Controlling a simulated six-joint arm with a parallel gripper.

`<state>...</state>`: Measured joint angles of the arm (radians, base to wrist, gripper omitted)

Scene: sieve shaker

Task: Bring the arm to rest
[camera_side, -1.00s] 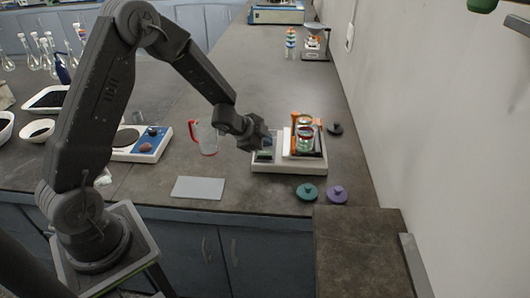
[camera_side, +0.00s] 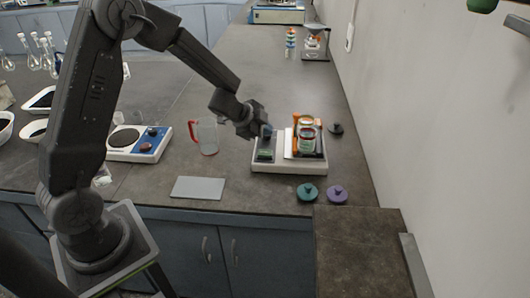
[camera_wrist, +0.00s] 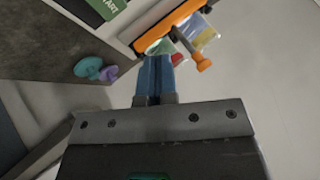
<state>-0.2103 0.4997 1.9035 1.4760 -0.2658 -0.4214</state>
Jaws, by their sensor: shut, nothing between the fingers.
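My gripper (camera_side: 267,131) is shut and empty. It hangs above the left part of the sieve shaker (camera_side: 290,168), near its green panel (camera_side: 264,155), and appears clear of it. In the wrist view my blue fingertips (camera_wrist: 155,58) are together, with nothing between them. The shaker carries a stack of sieves (camera_side: 306,135) between orange clamp parts. The wrist view shows part of the shaker's green START panel (camera_wrist: 106,6), an orange bar (camera_wrist: 165,27) and an orange knob (camera_wrist: 203,63).
A teal lid (camera_side: 307,193) and a purple lid (camera_side: 337,194) lie in front of the shaker, a dark lid (camera_side: 335,129) behind it. A wall rises at right.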

